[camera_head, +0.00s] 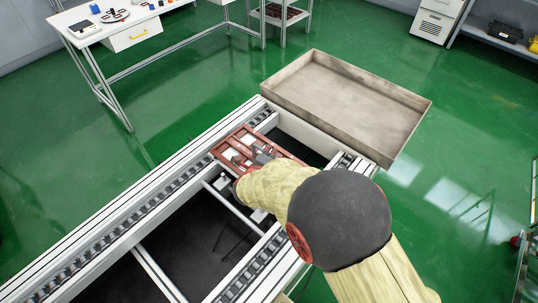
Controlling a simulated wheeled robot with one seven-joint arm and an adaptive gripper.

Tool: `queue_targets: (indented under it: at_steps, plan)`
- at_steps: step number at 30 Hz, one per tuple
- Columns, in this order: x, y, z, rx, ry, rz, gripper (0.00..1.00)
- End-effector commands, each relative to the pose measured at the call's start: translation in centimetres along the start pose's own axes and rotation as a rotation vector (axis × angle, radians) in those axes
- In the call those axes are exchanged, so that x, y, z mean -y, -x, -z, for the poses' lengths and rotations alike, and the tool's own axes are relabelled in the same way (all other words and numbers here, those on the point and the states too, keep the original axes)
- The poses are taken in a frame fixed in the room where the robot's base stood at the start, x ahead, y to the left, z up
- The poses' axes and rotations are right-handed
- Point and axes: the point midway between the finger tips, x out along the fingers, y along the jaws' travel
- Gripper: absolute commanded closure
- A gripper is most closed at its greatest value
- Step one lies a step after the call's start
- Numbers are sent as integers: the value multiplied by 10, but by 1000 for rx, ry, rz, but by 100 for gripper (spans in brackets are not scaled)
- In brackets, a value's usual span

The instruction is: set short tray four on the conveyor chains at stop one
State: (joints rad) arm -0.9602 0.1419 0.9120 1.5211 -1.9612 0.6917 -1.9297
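A reddish-brown short tray (229,145) lies near the far end of the conveyor, seen from above. Its left part reaches over the left chain (183,180); my arm hides its right part and its number cannot be read. My gripper (249,158) is over the tray's middle, pointing down at it. The fingertips are small and partly hidden, so I cannot tell whether they hold the tray. Whether the tray rests on the chains or hangs just above them is also unclear. The right chain (262,259) runs parallel on the other side, partly hidden by my arm.
A shallow grey-brown bin (345,97) stands beyond the conveyor's far end. Crossbars (160,273) span the dark gap between the rails.

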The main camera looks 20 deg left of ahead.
Motion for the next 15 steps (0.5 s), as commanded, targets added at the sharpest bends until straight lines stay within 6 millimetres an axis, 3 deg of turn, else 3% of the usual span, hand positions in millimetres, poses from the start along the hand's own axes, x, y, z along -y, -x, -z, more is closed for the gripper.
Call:
queue_targets:
  at_steps: [4, 15]
  plan:
    - [0, 0, 0, 0, 0, 0, 71]
    - [3, 5, -1, 1, 0, 0, 71]
